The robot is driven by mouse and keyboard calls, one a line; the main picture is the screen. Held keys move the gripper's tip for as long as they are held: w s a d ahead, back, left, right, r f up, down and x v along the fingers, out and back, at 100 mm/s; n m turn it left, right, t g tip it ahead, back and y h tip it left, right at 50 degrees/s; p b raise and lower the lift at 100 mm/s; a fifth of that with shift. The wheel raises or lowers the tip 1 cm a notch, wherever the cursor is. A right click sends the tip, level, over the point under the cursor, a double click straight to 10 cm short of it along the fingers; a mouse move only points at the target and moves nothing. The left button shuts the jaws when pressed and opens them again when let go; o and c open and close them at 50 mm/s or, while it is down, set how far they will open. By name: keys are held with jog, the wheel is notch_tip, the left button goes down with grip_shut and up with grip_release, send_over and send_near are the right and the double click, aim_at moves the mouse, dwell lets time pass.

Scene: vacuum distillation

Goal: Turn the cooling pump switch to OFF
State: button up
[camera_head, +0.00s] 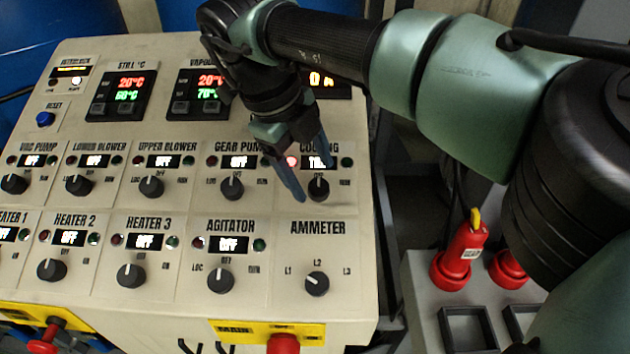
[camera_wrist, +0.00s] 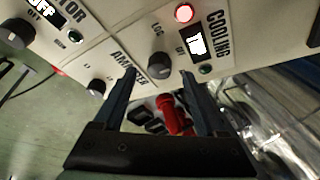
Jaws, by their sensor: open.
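The cooling pump switch is a round black knob (camera_head: 318,188) under the COOLING label (camera_head: 320,149) on the control panel. A lit red lamp (camera_head: 292,161) and a small display are above it. In the wrist view the same knob (camera_wrist: 160,66) lies between and just beyond the fingertips, with the red lamp (camera_wrist: 184,13) lit and a green lamp (camera_wrist: 205,69) unlit. My gripper (camera_head: 314,182) is open and empty, one finger on each side of the knob. It also shows in the wrist view (camera_wrist: 158,74). I cannot tell whether the fingers touch the knob or its exact pointer direction.
The gear pump knob (camera_head: 232,188) is left of the cooling knob and the ammeter knob (camera_head: 317,284) is below it. A red main switch (camera_head: 284,344) sticks out at the panel's bottom. Red objects (camera_head: 460,258) stand on a grey stand at the right.

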jog(key=b+v, duration=0.2)
jog(key=v, duration=0.8)
jog(key=shift+a, duration=0.15)
